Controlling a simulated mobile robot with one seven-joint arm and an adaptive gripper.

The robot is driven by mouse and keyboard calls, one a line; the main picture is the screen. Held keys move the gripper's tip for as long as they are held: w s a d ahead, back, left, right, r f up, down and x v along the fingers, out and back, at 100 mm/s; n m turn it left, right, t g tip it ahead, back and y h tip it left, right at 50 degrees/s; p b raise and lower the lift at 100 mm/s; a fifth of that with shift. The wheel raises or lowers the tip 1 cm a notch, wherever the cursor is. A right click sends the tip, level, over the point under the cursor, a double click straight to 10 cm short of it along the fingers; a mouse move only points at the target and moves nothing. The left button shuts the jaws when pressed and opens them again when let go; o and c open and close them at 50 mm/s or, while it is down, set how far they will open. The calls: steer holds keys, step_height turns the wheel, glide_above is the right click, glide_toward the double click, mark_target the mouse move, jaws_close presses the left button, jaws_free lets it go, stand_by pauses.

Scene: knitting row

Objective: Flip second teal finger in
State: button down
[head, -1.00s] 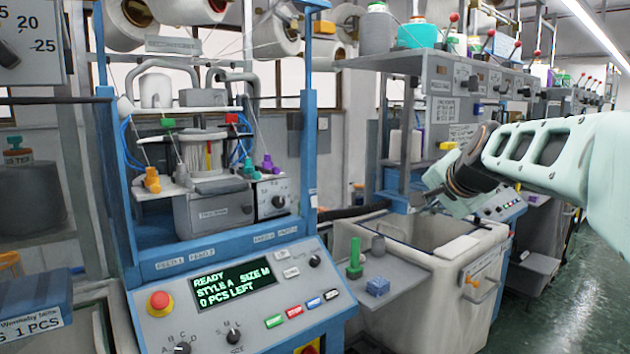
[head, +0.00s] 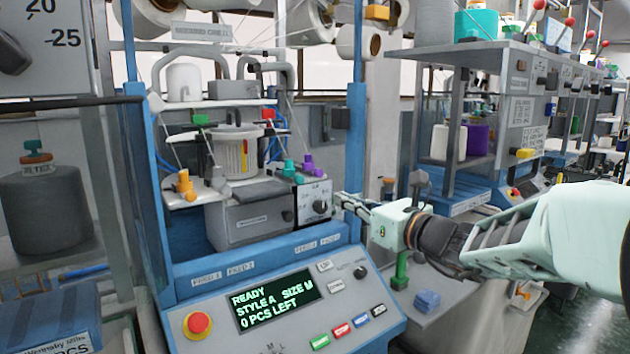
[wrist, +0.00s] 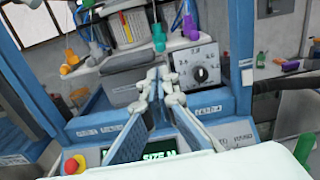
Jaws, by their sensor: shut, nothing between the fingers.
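Two small teal fingers (head: 289,168) stand side by side on the front right of the knitting head's white plate, left of two purple fingers (head: 307,162). The second teal finger (head: 299,179) appears slightly lower and to the right. In the wrist view a teal finger (wrist: 159,42) shows beyond my fingertips, with a purple finger (wrist: 190,27) to its right. My gripper (head: 342,199) is shut and empty, in front of the machine, to the right of the dial box. It also shows in the wrist view (wrist: 158,74), apart from the teal fingers.
Orange fingers (head: 184,184) stand at the plate's left. The grey dial box (head: 316,204) sits below the purple fingers. The control panel (head: 285,300) reads READY, STYLE A, SIZE M, 0 PCS LEFT. A blue post (head: 358,110) rises on the right. A green peg (head: 400,272) stands on the side shelf.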

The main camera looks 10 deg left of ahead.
steer(key=shift+r, duration=0.1)
steer(key=shift+w, duration=0.1)
steer(key=p, duration=0.2)
glide_toward(302, 181)
steer(key=x, duration=0.6)
steer(key=shift+w+a, duration=0.1)
steer(key=shift+a, duration=0.15)
steer(key=shift+w+a, duration=0.1)
steer(key=shift+a, duration=0.05)
steer(key=shift+x, duration=1.65)
steer(key=shift+r, duration=0.1)
